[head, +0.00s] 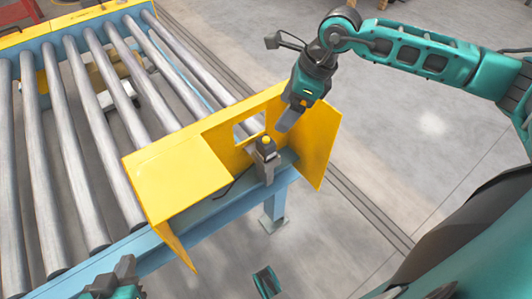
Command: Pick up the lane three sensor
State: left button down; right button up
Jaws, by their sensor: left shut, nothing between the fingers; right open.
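The lane three sensor appears to be the small grey unit with a yellow top (266,145), standing on a grey bracket inside a yellow sheet-metal guard (185,180) at the conveyor's end. I see no lane label on it. My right gripper (287,122) hangs just above and to the right of the sensor, pointing down, open and apart from it. Its second finger is hard to make out. My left gripper (118,277) shows only partly at the bottom left edge, shut and empty, well away from the sensor.
The guard's panels rise around the sensor, with a window (249,127) behind it. A dark cable runs left from the sensor. The roller conveyor (85,110) fills the left, on a blue frame (205,222). The floor at the right is clear.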

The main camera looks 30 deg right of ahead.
aim_at(266, 139)
jog(key=b+x, duration=0.1)
jog(key=x, duration=0.5)
jog(key=shift+a, duration=0.15)
jog(key=x, duration=0.1)
jog(key=b+x, duration=0.1)
jog(key=x, duration=0.3)
jog(key=shift+s+a+f+b, duration=0.2)
jog(key=shift+a+f+b, duration=0.05)
jog(key=shift+a+b, duration=0.1)
jog(key=c, duration=1.1)
jog(key=shift+r, duration=0.15)
jog(key=shift+c, duration=0.2)
